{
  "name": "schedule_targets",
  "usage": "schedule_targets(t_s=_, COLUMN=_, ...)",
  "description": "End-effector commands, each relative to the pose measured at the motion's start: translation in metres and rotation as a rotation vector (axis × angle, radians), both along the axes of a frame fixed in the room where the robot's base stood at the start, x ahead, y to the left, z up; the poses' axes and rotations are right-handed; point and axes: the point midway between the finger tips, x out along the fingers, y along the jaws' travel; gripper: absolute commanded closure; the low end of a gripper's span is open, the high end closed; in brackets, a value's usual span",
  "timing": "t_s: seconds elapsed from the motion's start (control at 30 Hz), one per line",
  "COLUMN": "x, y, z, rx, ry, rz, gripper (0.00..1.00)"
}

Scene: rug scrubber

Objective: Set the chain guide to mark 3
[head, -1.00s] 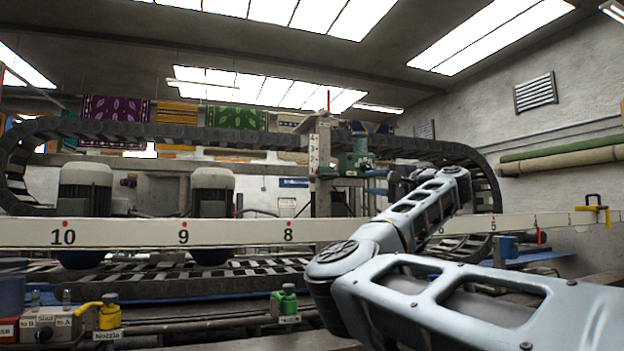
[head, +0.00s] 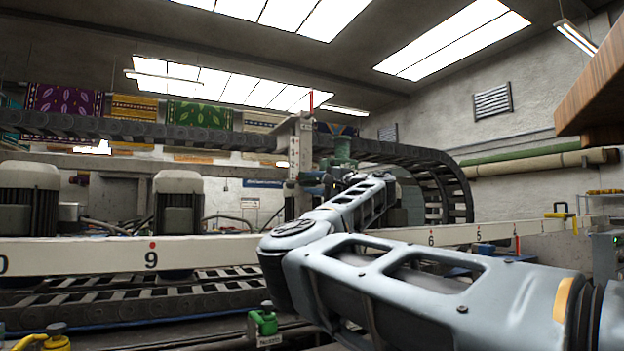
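A pale upright post (head: 297,157) with a numbered scale stands mid-view, a thin red pointer at its top. A green fitting (head: 342,152) sits beside it, next to the dark cable chain (head: 405,155). I cannot tell for sure which part is the chain guide, and the scale's setting is too small to read. My gripper (head: 338,183) is at the far end of my arm, close to the post and just below the green fitting in the picture. Its fingers are small, dark and partly hidden by my wrist, so whether they touch anything is unclear.
A long white rail (head: 90,256) with red-dotted numbers crosses the view, partly behind my arm. A yellow clamp (head: 562,212) sits on its right part. Motors (head: 180,205) stand behind it. A green-topped valve (head: 263,322) is below. A wooden edge (head: 598,95) juts in at upper right.

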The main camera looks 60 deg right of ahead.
Motion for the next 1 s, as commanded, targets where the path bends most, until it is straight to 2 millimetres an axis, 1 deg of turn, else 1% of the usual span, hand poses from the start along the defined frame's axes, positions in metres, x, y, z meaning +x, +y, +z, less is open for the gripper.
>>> schedule_targets(t_s=0.1, x=0.0062, y=-0.0007, z=0.0011, rx=0.000, ry=0.001, rz=0.001, gripper=0.62)
schedule_targets(t_s=0.37, x=0.0073, y=-0.0012, z=0.0004, rx=-0.001, ry=0.001, rz=0.000, gripper=0.62)
schedule_targets(t_s=0.77, x=0.0069, y=-0.0010, z=0.0021, rx=-0.001, ry=-0.002, rz=0.000, gripper=0.99)
schedule_targets(t_s=1.0, x=0.0067, y=-0.0009, z=0.0031, rx=-0.002, ry=-0.004, rz=-0.001, gripper=1.00)
